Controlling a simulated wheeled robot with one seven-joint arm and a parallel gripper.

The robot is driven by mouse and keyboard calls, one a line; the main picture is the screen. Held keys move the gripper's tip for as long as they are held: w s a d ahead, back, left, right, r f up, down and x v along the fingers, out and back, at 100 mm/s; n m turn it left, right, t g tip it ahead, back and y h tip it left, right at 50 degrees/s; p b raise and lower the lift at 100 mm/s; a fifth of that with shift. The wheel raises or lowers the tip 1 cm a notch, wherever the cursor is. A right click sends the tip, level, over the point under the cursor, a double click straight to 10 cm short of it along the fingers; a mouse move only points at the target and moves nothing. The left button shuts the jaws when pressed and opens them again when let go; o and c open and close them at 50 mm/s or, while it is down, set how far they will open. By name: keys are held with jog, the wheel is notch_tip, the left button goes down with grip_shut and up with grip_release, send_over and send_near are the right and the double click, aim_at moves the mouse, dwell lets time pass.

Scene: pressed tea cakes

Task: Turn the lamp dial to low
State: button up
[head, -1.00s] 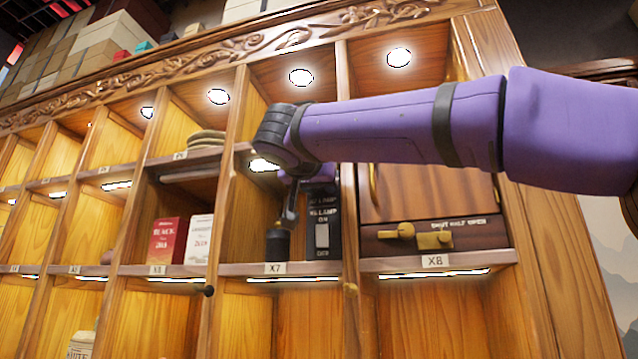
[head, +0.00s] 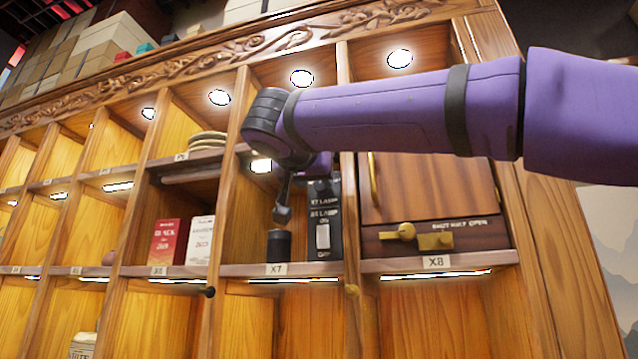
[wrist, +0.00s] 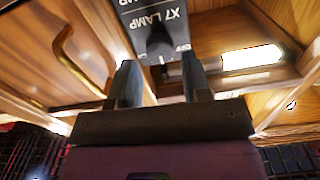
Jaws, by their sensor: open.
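The lamp dial (wrist: 160,43) is a dark knob on a black panel marked X7 LAMP (wrist: 155,16), upside down in the wrist view. OFF is printed beside it; its setting is not readable. In the head view the upper black panel (head: 325,188) stands at the right of the X7 bay, and my arm hides its dial. My gripper (wrist: 160,68) is open, one finger toward each side of the dial in the picture. I cannot tell whether either finger touches it. In the head view a grey finger of my gripper (head: 283,213) hangs inside the bay.
A black cylinder (head: 279,246) stands on the X7 shelf. To the right is a wooden door with a brass handle (head: 373,180) and a brass latch (head: 425,236). Wooden dividers bound the bay.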

jog(key=v, duration=0.7)
jog(key=shift+s, duration=0.15)
dwell(0.3)
jog(key=s+d+f+n+g+y, duration=0.15)
jog(key=d+f+n+g, duration=0.5)
jog(key=d+f, duration=1.55)
jog(key=s+d+f+g+y, duration=0.1)
jog(key=s+d+f, duration=0.1)
jog(key=s+f, duration=0.3)
jog(key=s+d+f+m+g+y, duration=0.1)
jog(key=s+f, duration=0.4)
jog(key=f, duration=0.6)
jog(key=s+d+f+g+y, duration=0.2)
jog(key=s+d+f, duration=0.3)
jog(key=f, duration=0.3)
jog(key=shift+s+f+m+g+y, duration=0.15)
jog(key=shift+f+m+g+y, duration=0.25)
jog(key=shift+g, duration=0.25)
jog(key=shift+d, duration=0.15)
